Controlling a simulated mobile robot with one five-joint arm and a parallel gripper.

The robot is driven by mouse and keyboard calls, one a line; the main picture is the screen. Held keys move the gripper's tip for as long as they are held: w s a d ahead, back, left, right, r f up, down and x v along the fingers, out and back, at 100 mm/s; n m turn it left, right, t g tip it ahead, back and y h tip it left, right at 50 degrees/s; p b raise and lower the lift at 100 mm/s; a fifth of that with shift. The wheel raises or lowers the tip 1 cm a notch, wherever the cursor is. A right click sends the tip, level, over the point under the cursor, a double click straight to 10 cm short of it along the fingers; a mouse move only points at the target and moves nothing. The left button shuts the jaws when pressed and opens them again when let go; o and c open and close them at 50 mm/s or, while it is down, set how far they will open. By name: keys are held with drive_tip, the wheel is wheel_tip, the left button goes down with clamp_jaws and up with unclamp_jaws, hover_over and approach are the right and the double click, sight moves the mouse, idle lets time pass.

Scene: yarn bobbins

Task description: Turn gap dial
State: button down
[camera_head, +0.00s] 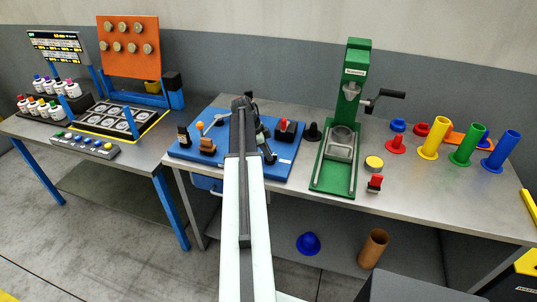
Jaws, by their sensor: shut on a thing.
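The blue board (222,172) lies on the left part of the grey bench and carries several small controls. My arm reaches over its middle. The dark end of my gripper (262,146) is low over the board, just right of the arm. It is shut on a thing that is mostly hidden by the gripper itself. I cannot make out the gap dial clearly; my arm and gripper cover the middle of the board. An orange-knobbed lever (200,127) and a brown block (207,146) stand left of the arm. A red-and-black switch (286,130) stands to the right.
A green press (350,120) with a crank stands right of the board, with a black cone (313,132) between. Yellow, green and blue tubes (468,146) stand farther right. The front right of the bench (430,200) is clear. Another bench with bottles (47,108) stands left.

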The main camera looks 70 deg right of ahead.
drive_tip(key=shift+s+a+n+h, duration=0.15)
drive_tip(key=shift+n+h, duration=0.35)
drive_tip(key=shift+n, duration=1)
drive_tip(key=n+t+h, duration=0.1)
drive_tip(key=n, duration=0.3)
drive_tip(key=shift+t, duration=0.4)
drive_tip(key=n+t, duration=0.1)
drive_tip(key=n, duration=0.2)
drive_tip(key=n+t, duration=0.1)
drive_tip(key=n, duration=0.2)
drive_tip(key=shift+s+n+h, duration=0.15)
drive_tip(key=shift+n+h, duration=0.15)
drive_tip(key=shift+n, duration=0.1)
drive_tip(key=shift+t, duration=0.3)
drive_tip(key=c, duration=1.5)
unclamp_jaws()
